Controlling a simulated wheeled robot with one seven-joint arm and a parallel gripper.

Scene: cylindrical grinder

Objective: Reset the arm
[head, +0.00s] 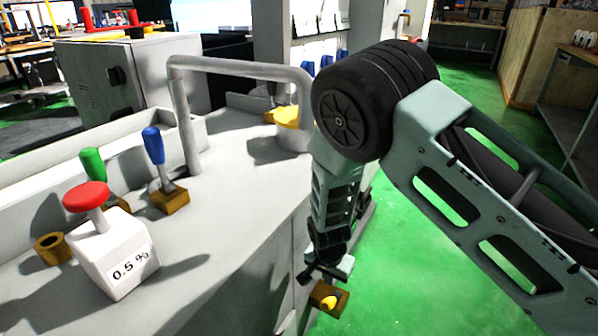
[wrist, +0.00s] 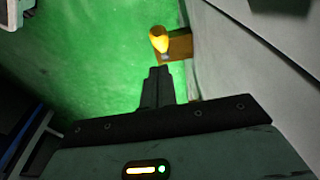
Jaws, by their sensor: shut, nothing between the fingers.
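My arm reaches in from the right in the head view, its forearm hanging down beside the right side of the grey machine (head: 235,190). My gripper (wrist: 157,72) shows in the wrist view with its two dark fingers together and nothing between them. In the head view the gripper's fingers are hard to make out at the bottom of the arm. A yellow knob (head: 328,302) on a brown block sits just below the gripper there. In the wrist view the yellow knob (wrist: 158,39) is just beyond the fingertips, apparently apart from them.
On the machine top stand a white "0.5 %" box (head: 115,255) with a red button, a green-handled lever (head: 93,163), a blue-handled lever (head: 153,146) and a grey pipe rail (head: 240,68). Green floor (head: 420,270) lies open to the right. A wooden partition (head: 550,60) stands at the back right.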

